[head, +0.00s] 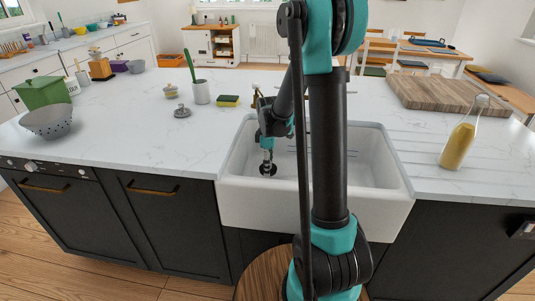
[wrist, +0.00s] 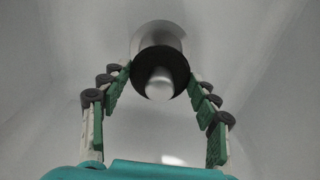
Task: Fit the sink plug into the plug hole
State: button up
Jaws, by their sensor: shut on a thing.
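The sink plug (wrist: 160,63) is a black disc with a pale metal knob. My gripper (wrist: 160,80) is shut on it, with a green-padded finger at each side of the disc. In the wrist view the plug covers the lower part of a pale metal round, which looks like the plug hole (wrist: 146,36); the gap between them cannot be judged. In the head view my gripper (head: 267,154) points down inside the left part of the white sink (head: 300,208). A dark disc, seemingly the plug (head: 267,170), shows just below the fingers.
The sink's walls and front rim surround my gripper. On the worktop to the left are a sponge (head: 228,101), a brush pot (head: 201,93), a small metal piece (head: 182,112) and a colander (head: 48,121). A bottle (head: 461,140) and a wooden board (head: 450,94) stand right.

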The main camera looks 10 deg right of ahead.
jog(key=shift+d+f, duration=0.15)
jog(key=shift+f, duration=2.85)
jog(key=shift+f, duration=1.2)
jog(key=o, duration=1.2)
jog(key=shift+o, duration=0.2)
jog(key=shift+r, duration=0.1)
notch_tip(320, 180, up, 12)
jog(key=shift+f, duration=0.1)
jog(key=shift+s, duration=0.1)
